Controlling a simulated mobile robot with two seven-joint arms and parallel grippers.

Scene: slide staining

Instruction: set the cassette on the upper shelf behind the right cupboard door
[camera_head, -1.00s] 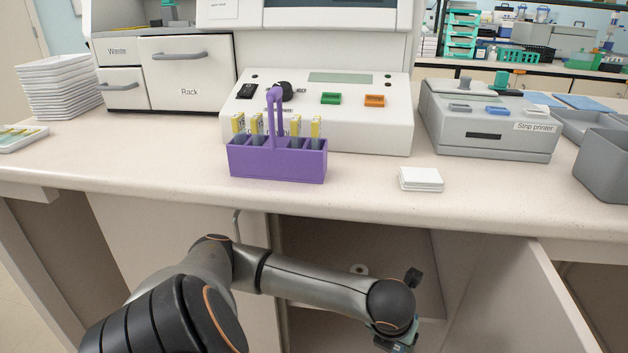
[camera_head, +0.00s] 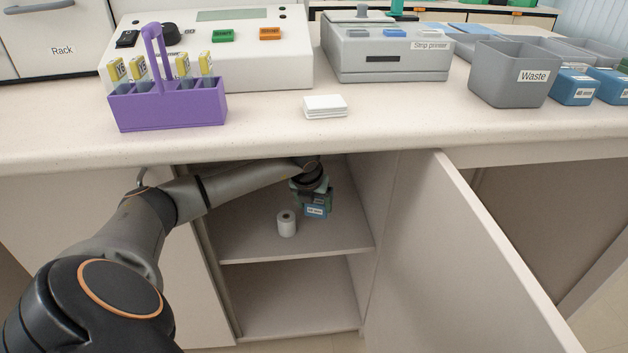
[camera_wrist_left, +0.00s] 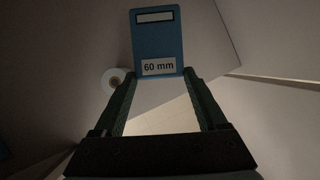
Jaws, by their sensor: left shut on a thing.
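The blue cassette (camera_head: 316,211) carries a white label and is inside the open cupboard, over the upper shelf (camera_head: 265,245). My left gripper (camera_head: 311,197) reaches in under the counter edge and is shut on it. In the left wrist view the cassette (camera_wrist_left: 157,42) shows its "60 mm" label, held between the two green finger tips (camera_wrist_left: 157,78). I cannot tell whether its underside touches the shelf. The right cupboard door (camera_head: 470,260) stands wide open to the right. My right gripper is not in view.
A white roll (camera_head: 286,224) stands on the upper shelf just left of the cassette; it also shows in the left wrist view (camera_wrist_left: 114,78). The counter edge (camera_head: 250,150) runs close above my arm. The lower compartment (camera_head: 300,300) looks empty.

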